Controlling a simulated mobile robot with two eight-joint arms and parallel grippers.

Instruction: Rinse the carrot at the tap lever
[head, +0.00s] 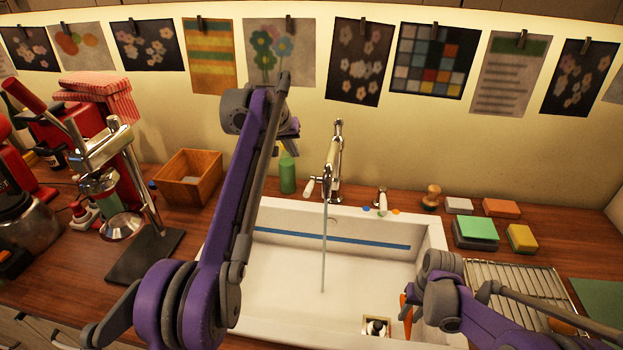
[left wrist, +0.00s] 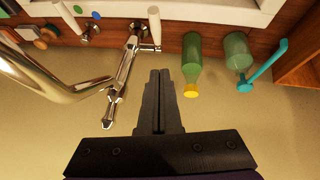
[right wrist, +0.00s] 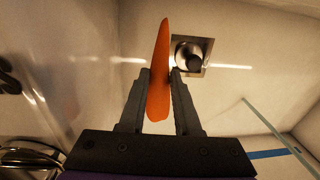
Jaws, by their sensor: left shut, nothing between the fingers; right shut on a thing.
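The tap (head: 334,165) stands at the sink's back edge, and a thin water stream (head: 323,250) runs from it into the basin. Its white tap lever (head: 309,188) is at its left side; in the left wrist view the lever (left wrist: 154,26) is beyond my fingertips, apart from them. My left gripper (left wrist: 160,75) is shut and empty, raised left of the tap. My right gripper (right wrist: 158,75) is shut on the orange carrot (right wrist: 159,65), which also shows in the head view (head: 405,307). The carrot is over the basin's right side, clear of the water stream (right wrist: 262,114).
The white sink (head: 280,285) has a drain fitting (head: 376,327) at the front. A green bottle (head: 287,173) stands left of the tap. Sponges (head: 476,228) and a wire rack (head: 515,285) lie to the right. A wooden box (head: 188,178) and a lever press (head: 125,190) stand left.

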